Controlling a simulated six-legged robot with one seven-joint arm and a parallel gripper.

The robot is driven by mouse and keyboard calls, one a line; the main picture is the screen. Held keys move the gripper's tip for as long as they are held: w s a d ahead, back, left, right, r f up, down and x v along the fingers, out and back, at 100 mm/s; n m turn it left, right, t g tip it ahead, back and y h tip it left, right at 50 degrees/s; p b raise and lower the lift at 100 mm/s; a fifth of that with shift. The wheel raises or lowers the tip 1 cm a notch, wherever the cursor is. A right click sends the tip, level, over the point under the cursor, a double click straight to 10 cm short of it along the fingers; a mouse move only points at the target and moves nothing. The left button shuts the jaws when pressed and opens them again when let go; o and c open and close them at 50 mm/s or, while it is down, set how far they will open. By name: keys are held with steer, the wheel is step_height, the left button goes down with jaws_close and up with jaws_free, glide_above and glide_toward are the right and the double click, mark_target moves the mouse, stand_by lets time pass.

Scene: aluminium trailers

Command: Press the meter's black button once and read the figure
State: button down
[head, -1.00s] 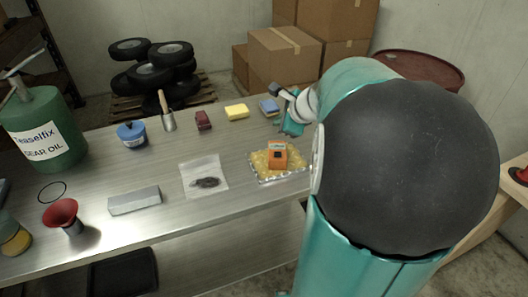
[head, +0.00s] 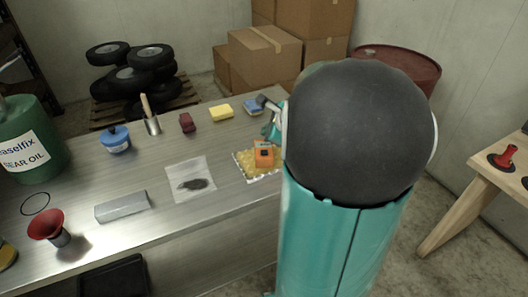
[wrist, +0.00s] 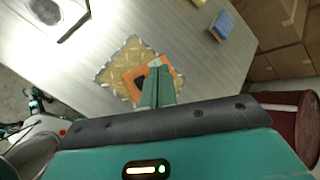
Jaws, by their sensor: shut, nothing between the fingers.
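The orange meter (head: 264,158) lies on a shallow tray of yellow material (head: 242,163) near the bench's right end. Its face shows a pale display strip and a dark button (head: 264,152) in the head view. My gripper (head: 270,132) is just behind the meter there, partly covered by my own arm. In the wrist view my gripper (wrist: 154,72) is shut and empty, its fingertips over the meter (wrist: 130,80) and hiding part of its face. I cannot tell whether the tips touch it, and no figure is readable.
A clear bag with dark contents (head: 190,184) lies left of the tray. A blue sponge (head: 252,106) and a yellow sponge (head: 221,113) lie behind it. A grey block (head: 122,206) and a red funnel (head: 46,226) stand further left. A red drum (wrist: 292,110) is beyond the bench.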

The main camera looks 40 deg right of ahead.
mark_target(267, 153)
steer(key=shift+f, duration=2.5)
steer(key=shift+f, duration=0.1)
steer(key=shift+f, duration=0.35)
steer(key=shift+f, duration=0.45)
stand_by(0.5)
stand_by(0.3)
steer(key=shift+r, duration=0.9)
steer(key=shift+r, duration=2.5)
